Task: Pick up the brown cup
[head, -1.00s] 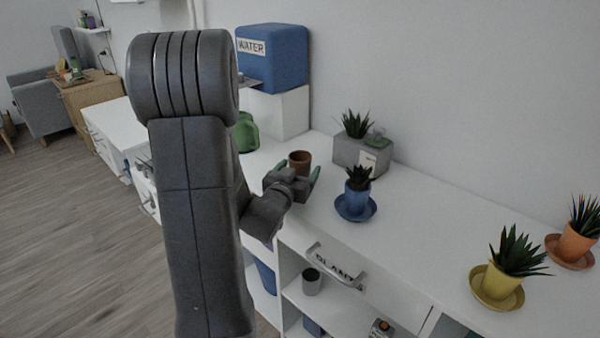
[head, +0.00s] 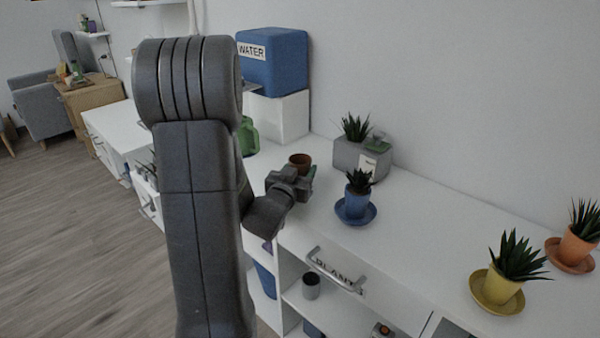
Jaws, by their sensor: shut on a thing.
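The brown cup (head: 300,160) is upright at the white desk top, left of the grey planter. Only its rim and upper part show; my gripper hides the lower part. My gripper (head: 302,174) is at the cup, shut on it, with a green fingertip showing at the right side. I cannot tell from this view whether the cup's base touches the desk.
A blue pot with a plant on a blue saucer (head: 356,214) stands close to the right of my gripper. A grey planter (head: 360,157) is behind. A green container (head: 248,138) and a blue WATER box (head: 272,60) are at the back left. Yellow (head: 497,292) and orange (head: 572,254) pots stand at the right.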

